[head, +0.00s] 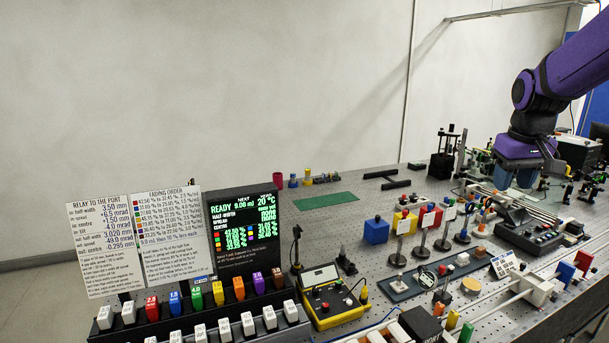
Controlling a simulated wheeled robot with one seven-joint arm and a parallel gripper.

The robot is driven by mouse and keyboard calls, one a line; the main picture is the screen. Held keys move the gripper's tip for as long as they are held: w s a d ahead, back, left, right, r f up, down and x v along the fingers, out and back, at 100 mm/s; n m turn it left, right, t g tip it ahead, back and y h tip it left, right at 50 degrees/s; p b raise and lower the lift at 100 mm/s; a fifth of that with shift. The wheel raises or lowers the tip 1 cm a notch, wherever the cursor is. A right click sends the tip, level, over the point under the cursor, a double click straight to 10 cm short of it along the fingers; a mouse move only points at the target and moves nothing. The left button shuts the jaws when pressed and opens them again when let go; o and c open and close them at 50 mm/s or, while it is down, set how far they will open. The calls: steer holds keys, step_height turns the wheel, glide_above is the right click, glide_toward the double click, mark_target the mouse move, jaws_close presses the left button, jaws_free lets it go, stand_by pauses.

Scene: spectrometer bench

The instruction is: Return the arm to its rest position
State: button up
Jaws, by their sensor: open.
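My purple arm (580,62) reaches in from the upper right and bends down at the wrist. My gripper (513,183) points down over the right part of the perforated bench (365,260), above the rail and instruments there. It is open. Its fingertips are small and mixed with the equipment behind them, so the gap to the bench is hard to judge. I see nothing held in it.
A black instrument with knobs (540,232) stands below and right of my gripper. Several posts with coloured cards (425,222), a blue block (375,230) and a yellow meter box (333,305) stand on the bench. A display (244,230) and two notice sheets (105,243) rise at left.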

steer(key=s+a+t, duration=0.1)
steer(key=s+a, duration=0.3)
steer(key=s, duration=0.4)
steer(key=s+a+r+t, duration=0.1)
steer(key=s+a, duration=0.4)
steer(key=s, duration=0.3)
steer(key=s+a+t+y, duration=0.1)
steer(key=s+a, duration=0.4)
steer(key=s, duration=0.3)
steer(key=shift+r+n, duration=0.3)
steer(key=shift+r, duration=0.1)
